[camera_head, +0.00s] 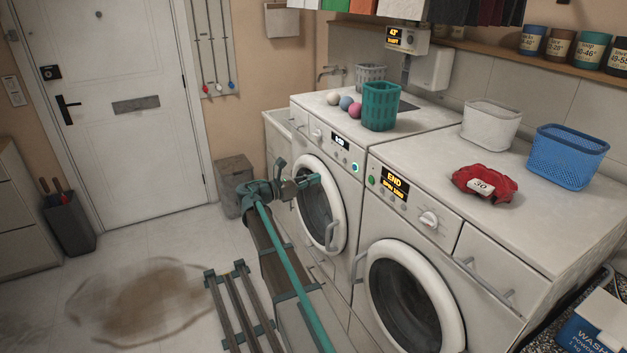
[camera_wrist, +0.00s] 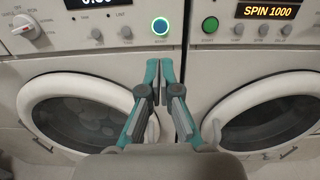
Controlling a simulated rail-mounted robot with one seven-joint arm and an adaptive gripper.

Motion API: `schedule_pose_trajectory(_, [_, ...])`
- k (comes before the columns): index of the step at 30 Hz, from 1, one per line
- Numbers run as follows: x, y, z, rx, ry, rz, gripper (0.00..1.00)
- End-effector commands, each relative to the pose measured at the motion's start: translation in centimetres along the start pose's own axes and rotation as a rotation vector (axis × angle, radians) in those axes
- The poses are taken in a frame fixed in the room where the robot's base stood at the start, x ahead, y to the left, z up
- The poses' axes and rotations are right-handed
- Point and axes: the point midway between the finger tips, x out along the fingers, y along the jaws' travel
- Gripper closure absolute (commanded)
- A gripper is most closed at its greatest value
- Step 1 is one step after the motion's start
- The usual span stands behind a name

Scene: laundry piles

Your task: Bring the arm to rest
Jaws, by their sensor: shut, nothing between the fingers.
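My gripper (camera_wrist: 168,68) shows in the wrist view with its two teal and grey fingers together at the tips and nothing between them. It faces the washing machine fronts, near the gap between the two machines. In the head view my gripper (camera_head: 318,178) is at the end of my arm, in front of the left machine's door. How far it stands from the machine front is hard to tell.
The left washing machine (camera_head: 307,125) bears a green basket (camera_head: 380,106) and several balls. The right washing machine (camera_head: 470,225) bears a red cloth (camera_head: 484,184) tagged 30, a white basket (camera_head: 490,125) and a blue basket (camera_head: 567,157). Open floor with a brown stain (camera_head: 140,300) lies left.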

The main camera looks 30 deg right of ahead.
Motion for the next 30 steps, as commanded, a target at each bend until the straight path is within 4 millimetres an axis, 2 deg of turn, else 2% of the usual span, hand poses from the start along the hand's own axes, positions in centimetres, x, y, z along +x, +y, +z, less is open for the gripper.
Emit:
schedule_pose_trajectory(8, [0.0,0.0,0.0,0.006,0.000,0.000,1.00])
schedule_pose_trajectory(12, [0.0,0.1,-0.1,0.087,0.003,0.005,1.00])
schedule_pose_trajectory(14, [0.0,0.2,-0.7,0.165,0.033,0.010,1.00])
schedule_pose_trajectory(17, [-0.3,-0.4,-3.1,0.353,0.148,0.008,1.00])
schedule_pose_trajectory(20, [-1.5,-2.4,-9.1,0.551,0.326,-0.034,1.00])
schedule_pose_trajectory(21, [-2.2,-3.2,-11.8,0.610,0.391,-0.061,1.00])
schedule_pose_trajectory(23, [-3.5,-4.5,-15.6,0.682,0.478,-0.105,1.00])
schedule_pose_trajectory(24, [-4.3,-5.6,-18.1,0.723,0.532,-0.142,1.00])
schedule_pose_trajectory(26, [-5.7,-7.2,-21.7,0.779,0.606,-0.201,1.00])
schedule_pose_trajectory(30, [-9.3,-11.8,-29.4,0.878,0.750,-0.365,1.00])
